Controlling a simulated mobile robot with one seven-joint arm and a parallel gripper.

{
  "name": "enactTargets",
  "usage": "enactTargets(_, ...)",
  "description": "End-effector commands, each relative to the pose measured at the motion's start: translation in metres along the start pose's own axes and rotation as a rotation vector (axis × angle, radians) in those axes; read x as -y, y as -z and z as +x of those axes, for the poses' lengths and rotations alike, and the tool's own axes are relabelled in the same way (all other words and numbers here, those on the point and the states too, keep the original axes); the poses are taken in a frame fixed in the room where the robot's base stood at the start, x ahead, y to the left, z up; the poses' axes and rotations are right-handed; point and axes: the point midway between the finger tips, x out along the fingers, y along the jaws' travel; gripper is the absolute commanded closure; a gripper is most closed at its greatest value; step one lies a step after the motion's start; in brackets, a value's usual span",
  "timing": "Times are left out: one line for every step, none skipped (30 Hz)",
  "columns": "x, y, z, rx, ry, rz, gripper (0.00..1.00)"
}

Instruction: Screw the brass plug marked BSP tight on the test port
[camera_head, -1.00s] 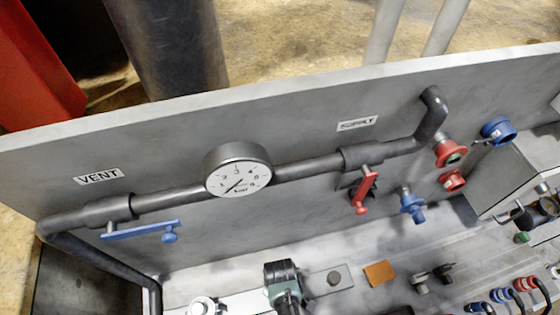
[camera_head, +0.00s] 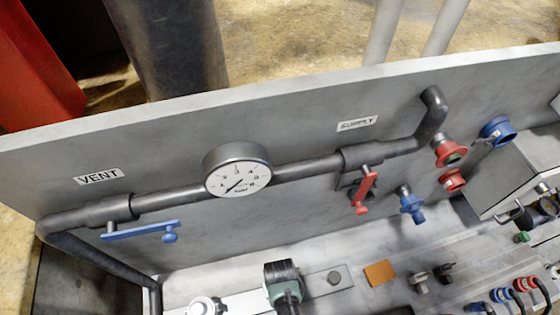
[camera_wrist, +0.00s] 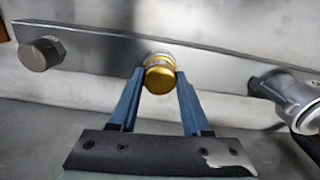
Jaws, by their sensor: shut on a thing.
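In the wrist view the brass plug (camera_wrist: 159,73) sits at the middle of a grey metal bar (camera_wrist: 100,51). My gripper (camera_wrist: 160,82) has its two blue fingers shut on the plug, one on each side. A thin silver rim (camera_wrist: 156,55) shows at the plug's far end, against the bar. The test port behind is hidden by the plug. No marking on the plug is readable, and I cannot tell how far it is screwed in. In the head view, the bar (camera_head: 347,275) shows low in the picture, but the plug is not visible.
A dark hex fitting (camera_wrist: 41,53) stands left on the bar and a silver fitting (camera_wrist: 292,98) right in the wrist view. In the head view, the gauge (camera_head: 238,171), blue vent lever (camera_head: 142,230), red supply lever (camera_head: 364,192) and an orange block (camera_head: 379,272) are nearby.

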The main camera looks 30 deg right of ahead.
Motion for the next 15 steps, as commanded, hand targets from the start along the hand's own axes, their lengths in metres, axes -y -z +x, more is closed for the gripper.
enactTargets(0.0000,-0.0004,0.0002,0.001,0.000,-0.001,1.00)
enactTargets(0.0000,-0.0004,0.0002,0.001,0.000,-0.001,1.00)
enactTargets(0.0000,-0.0004,0.0002,0.001,0.000,-0.002,0.51)
enactTargets(0.0000,-0.0004,0.0002,0.001,0.000,-0.002,0.45)
enactTargets(0.0000,-0.0003,0.0002,0.001,0.000,-0.002,0.40)
enactTargets(0.0000,-0.0003,0.0002,0.001,0.000,-0.003,0.33)
enactTargets(0.0000,-0.0003,0.0002,0.001,0.000,-0.003,0.27)
enactTargets(0.0000,-0.0003,0.0002,0.001,0.000,-0.003,0.22)
enactTargets(0.0000,-0.0003,0.0002,0.001,0.000,-0.003,0.17)
enactTargets(0.0000,-0.0003,0.0002,0.001,0.000,-0.003,0.17)
enactTargets(0.0000,-0.0003,0.0002,0.001,0.000,-0.004,0.17)
enactTargets(0.0000,-0.0002,0.0001,0.001,0.000,-0.004,0.17)
enactTargets(0.0000,-0.0002,0.0001,0.000,0.000,-0.004,0.17)
enactTargets(0.0000,-0.0002,0.0001,0.000,0.000,-0.004,0.17)
enactTargets(0.0000,-0.0002,0.0001,0.000,0.000,-0.004,0.17)
